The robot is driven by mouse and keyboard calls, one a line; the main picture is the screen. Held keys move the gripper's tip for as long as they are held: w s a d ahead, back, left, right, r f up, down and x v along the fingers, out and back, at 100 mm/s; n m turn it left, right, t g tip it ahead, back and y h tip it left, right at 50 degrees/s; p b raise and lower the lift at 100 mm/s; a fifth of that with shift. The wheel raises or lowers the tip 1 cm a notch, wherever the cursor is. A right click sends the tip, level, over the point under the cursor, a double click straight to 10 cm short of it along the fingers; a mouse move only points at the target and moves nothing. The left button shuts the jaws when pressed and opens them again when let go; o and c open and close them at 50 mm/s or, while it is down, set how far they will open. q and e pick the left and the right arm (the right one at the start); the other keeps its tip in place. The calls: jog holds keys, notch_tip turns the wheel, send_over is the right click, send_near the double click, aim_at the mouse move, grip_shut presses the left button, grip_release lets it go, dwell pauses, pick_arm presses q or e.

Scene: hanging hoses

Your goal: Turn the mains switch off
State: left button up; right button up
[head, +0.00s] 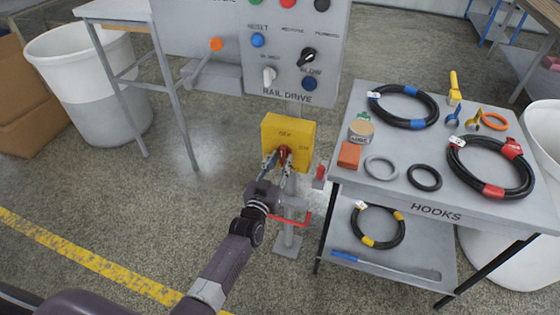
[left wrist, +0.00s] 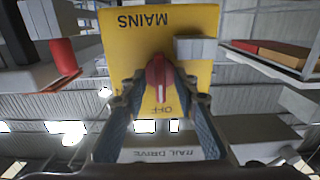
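The mains switch box (head: 273,133) is yellow and sits on a grey post below the RAIL DRIVE panel; it also fills the middle of the left wrist view (left wrist: 200,25), upside down. Its red handle (left wrist: 158,72) stands lengthwise, with its white line towards the OFF mark and away from ON. My left gripper (head: 276,160) is in front of the box, one finger on each side of the handle. In the left wrist view its fingertips (left wrist: 158,82) close in against the handle's sides. The fingers partly hide the handle in the head view. My right gripper is not in view.
The RAIL DRIVE panel (head: 297,55) with buttons and knobs stands just above the box. A red piece (head: 319,176) hangs right of it. The HOOKS table (head: 400,200) with coiled hoses is close on the right.

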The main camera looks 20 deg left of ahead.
pick_arm(q)
jog(key=shift+s, duration=0.1)
jog(key=s, duration=1.2)
jog(key=shift+a, duration=0.2)
jog(key=shift+f, duration=0.1)
jog(key=s+d+f+m+g, duration=0.1)
jog(key=s+f+g, duration=0.5)
jog(key=f, duration=1)
jog(key=s+f+g, duration=0.3)
jog(key=s+f, duration=0.7)
jog(key=f, duration=0.6)
jog(key=s+a+f+g, duration=0.1)
jog(key=s+f, duration=0.4)
jog(key=s, duration=0.5)
jog(key=s+a+f+g, duration=0.2)
jog(key=s+f+g, duration=0.2)
jog(key=s, duration=0.7)
jog(key=s+a+f+m+g, duration=0.1)
jog(key=s+f+g, duration=0.2)
jog(key=s+f, duration=0.3)
jog(key=s, duration=0.5)
jog(key=shift+a+f+y, duration=0.3)
jog(key=shift+a, duration=0.05)
